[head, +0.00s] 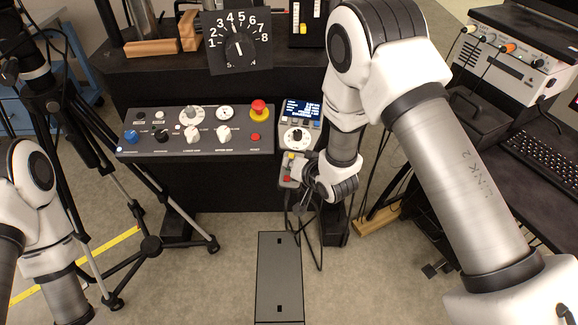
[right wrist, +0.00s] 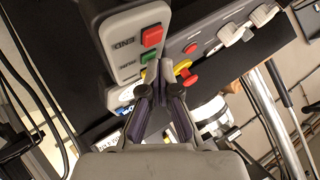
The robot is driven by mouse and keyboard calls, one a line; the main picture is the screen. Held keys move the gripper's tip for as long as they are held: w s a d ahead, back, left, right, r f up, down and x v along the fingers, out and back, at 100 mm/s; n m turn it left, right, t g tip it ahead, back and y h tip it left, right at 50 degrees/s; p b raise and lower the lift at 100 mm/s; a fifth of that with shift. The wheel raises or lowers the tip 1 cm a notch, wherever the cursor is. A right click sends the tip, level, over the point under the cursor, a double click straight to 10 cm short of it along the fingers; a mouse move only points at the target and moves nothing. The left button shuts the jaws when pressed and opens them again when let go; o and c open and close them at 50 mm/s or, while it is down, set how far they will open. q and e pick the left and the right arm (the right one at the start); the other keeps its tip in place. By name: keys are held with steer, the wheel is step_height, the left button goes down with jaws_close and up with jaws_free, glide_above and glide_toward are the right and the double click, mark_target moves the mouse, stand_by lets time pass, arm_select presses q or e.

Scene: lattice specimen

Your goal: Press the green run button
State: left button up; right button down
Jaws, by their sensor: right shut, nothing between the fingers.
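The green run button (right wrist: 150,58) is on a grey box (right wrist: 124,68) in the right wrist view, below a larger red button (right wrist: 152,36). The labels beside them appear upside down. My right gripper (right wrist: 159,68) is shut and empty. Its fingertips overlap the green button's lower right edge in this view; I cannot tell whether they touch it. In the head view, my right gripper (head: 300,168) is beside the small grey box (head: 286,181) below the display unit, and I cannot make out the green button. My left arm shows at the left edge, but its gripper is not in view.
A control panel (head: 180,145) with knobs and a red-and-yellow emergency stop (head: 259,108) stands left of the box. A display unit (head: 298,120) with a white dial is just above it. Black cables hang below. A tripod (head: 150,245) stands on the left.

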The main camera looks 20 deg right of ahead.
steer(key=shift+r, duration=0.1)
steer(key=shift+s+r+p, duration=0.25)
steer(key=shift+r+p, duration=0.4)
steer(key=shift+p, duration=0.05)
